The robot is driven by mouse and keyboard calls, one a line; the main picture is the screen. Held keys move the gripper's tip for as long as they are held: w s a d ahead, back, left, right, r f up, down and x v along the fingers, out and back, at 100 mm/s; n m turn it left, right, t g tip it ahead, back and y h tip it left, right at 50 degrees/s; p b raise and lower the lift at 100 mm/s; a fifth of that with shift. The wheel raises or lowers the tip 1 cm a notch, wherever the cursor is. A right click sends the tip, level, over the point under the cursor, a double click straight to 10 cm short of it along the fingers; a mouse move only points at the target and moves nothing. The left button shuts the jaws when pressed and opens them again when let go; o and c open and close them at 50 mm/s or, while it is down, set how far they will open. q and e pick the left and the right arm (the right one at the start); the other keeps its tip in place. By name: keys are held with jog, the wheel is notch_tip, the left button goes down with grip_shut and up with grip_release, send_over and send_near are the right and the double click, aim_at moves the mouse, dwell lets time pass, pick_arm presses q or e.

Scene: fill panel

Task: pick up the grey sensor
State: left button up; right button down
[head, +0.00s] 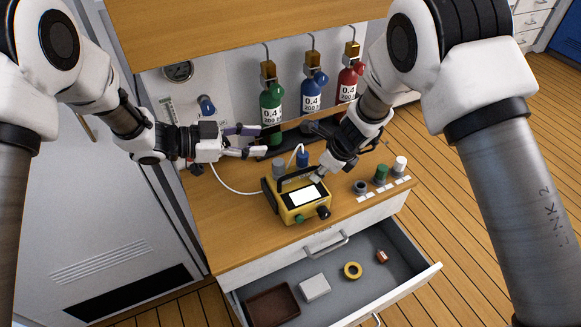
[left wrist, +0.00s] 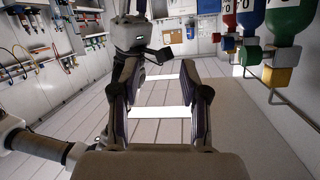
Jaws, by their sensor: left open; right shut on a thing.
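The grey sensor (head: 279,168) looks like a small grey cylinder standing behind the yellow instrument (head: 298,201) on the wooden counter, left of a blue cylinder (head: 302,158). My left gripper (head: 262,141) is open and empty, above and a little left of the grey sensor, apart from it. Its two fingers also show spread in the left wrist view (left wrist: 162,100), with nothing between them; the grey sensor cannot be made out there. My right gripper (head: 318,176) is shut at the instrument's upper edge, seemingly on its dark handle; the fingers partly hide the contact.
Green (head: 272,103), blue (head: 312,91) and red (head: 349,82) bottles hang behind the counter. Black, green and white caps (head: 400,163) stand at right. A white cable (head: 232,189) runs to the instrument. The open drawer (head: 335,287) below holds a tray, box and ring.

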pick_arm(q)
jog(key=a+f+n+t+h, duration=0.1)
jog(key=a+f+t+h, duration=0.15)
jog(key=a+f, duration=0.25)
jog(key=n, duration=0.2)
send_near(273, 165)
jog(key=shift+n, duration=0.3)
jog(key=x, duration=1)
jog(key=shift+w+d+f, duration=0.1)
jog(key=shift+w+f, duration=0.05)
jog(key=shift+f, duration=0.1)
jog(key=c, duration=0.8)
